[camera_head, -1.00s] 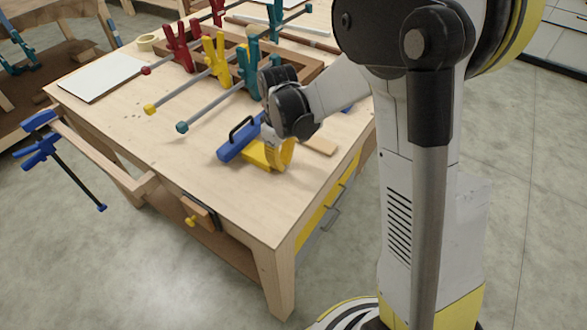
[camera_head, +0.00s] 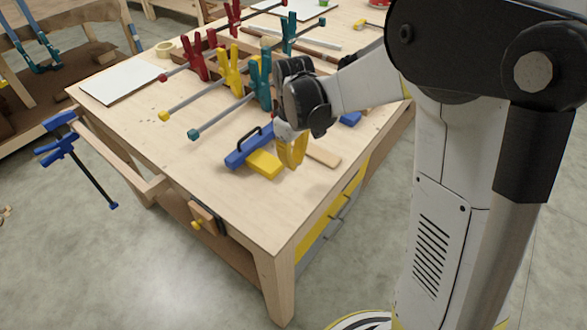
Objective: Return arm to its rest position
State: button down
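My arm reaches from the right over a wooden workbench. My gripper (camera_head: 290,163), with yellow fingers, hangs pointing down over the bench's near right part. It is just right of a yellow block (camera_head: 264,164) and a blue tool with a black handle (camera_head: 243,150). The fingers look close together, but the view does not show whether they are open or shut. No held object shows between them. I cannot tell the exact gap between the fingertips and the bench top.
The workbench (camera_head: 215,195) carries red, yellow and teal bar clamps (camera_head: 232,72) behind my gripper. A white board (camera_head: 122,82) lies at the back left. A wooden strip (camera_head: 323,157) lies right of the gripper. A blue clamp (camera_head: 62,145) hangs off the left side. Floor is open in front.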

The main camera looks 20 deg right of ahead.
jog(key=s+d+r+m+t, duration=0.25)
jog(key=s+r, duration=0.45)
jog(key=r, duration=0.4)
jog(key=s+r+m+t, duration=0.2)
jog(key=s+m+t, duration=0.2)
jog(key=s, duration=0.6)
jog(key=shift+m+p, duration=0.35)
jog(key=shift+d+t, duration=0.1)
jog(key=shift+t, duration=0.15)
